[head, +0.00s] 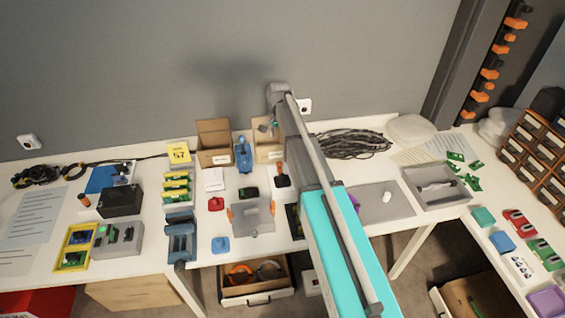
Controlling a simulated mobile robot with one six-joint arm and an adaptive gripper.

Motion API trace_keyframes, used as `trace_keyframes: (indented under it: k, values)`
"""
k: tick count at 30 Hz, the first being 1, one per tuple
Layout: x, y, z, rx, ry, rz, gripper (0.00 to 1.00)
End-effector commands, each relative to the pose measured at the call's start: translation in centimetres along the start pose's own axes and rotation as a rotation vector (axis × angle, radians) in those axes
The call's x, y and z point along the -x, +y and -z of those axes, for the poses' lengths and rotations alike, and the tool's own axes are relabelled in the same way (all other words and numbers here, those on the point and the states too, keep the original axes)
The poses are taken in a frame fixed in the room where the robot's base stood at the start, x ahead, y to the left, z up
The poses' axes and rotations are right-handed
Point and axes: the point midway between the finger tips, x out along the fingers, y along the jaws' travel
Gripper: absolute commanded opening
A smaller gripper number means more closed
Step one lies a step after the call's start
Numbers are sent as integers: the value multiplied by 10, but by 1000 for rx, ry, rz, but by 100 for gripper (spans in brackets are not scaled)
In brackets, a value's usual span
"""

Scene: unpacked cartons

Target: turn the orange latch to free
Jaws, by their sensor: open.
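A grey box (252,219) sits near the front edge of the white table. It has small orange parts on its sides, which look like latches: one orange latch (230,215) at the left and another orange latch (272,209) at the right. I cannot tell from this view how either is turned.
Two open cartons (214,143) stand at the back. Black cables (350,144) lie at the back right. My arm hides part of the table right of the box.

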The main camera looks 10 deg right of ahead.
Motion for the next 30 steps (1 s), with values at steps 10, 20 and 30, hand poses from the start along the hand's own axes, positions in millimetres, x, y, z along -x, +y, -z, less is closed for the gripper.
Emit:
trace_keyframes:
  k: [10, 20, 30]
  values:
    - [-16, 0, 0, 1, 0, 0, 74]
    - [-41, -1, -1, 2, 0, 0, 74]
    - [-66, -1, -1, 3, 0, 0, 74]
